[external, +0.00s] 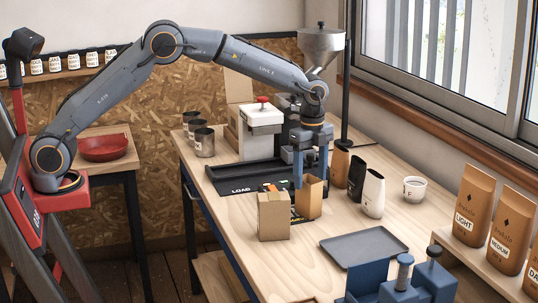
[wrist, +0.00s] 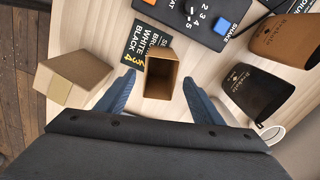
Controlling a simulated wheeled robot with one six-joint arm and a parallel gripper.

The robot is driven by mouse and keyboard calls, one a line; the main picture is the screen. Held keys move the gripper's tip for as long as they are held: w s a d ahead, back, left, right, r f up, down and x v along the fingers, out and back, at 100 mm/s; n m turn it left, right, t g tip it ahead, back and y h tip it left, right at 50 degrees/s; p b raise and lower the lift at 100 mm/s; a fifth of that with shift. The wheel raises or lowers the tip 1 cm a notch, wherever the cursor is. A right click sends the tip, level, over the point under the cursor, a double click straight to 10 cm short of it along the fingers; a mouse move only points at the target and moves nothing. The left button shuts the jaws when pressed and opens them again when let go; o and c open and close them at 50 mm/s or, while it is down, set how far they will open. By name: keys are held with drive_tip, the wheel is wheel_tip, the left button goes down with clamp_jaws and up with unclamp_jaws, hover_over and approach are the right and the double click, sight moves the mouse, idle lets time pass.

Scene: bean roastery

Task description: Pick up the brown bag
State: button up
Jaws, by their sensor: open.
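A small brown bag (external: 312,204), open at the top, stands on the bench under my gripper. In the wrist view the bag (wrist: 150,88) is upright between the two fingers, with a gap on each side. My gripper (external: 310,178) points down and is open, its fingertips around the height of the bag's rim in the external view. It also shows in the wrist view (wrist: 157,88). A closed cardboard box (external: 273,217) stands just left of the bag and shows in the wrist view (wrist: 75,80). Another brown bag, with print (wrist: 285,42), stands to the right.
A black bag (wrist: 245,92) and a white container (external: 374,192) stand on the right, near a white cup (external: 414,189). A machine with a black LOAD tray (external: 232,181) is behind. A dark tray (external: 364,246) lies in front right. Labelled bags (external: 474,205) line the right shelf.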

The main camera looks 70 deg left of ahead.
sight(309, 192)
drive_tip(key=shift+s+a+f+p, duration=0.1)
drive_tip(key=shift+f+p, duration=0.55)
drive_tip(key=shift+f, duration=0.9)
drive_tip(key=shift+a+f+p, duration=0.1)
drive_tip(key=shift+f+p, duration=0.55)
drive_tip(key=shift+f, duration=0.9)
drive_tip(key=c, duration=1.1)
drive_tip(key=shift+r, duration=0.15)
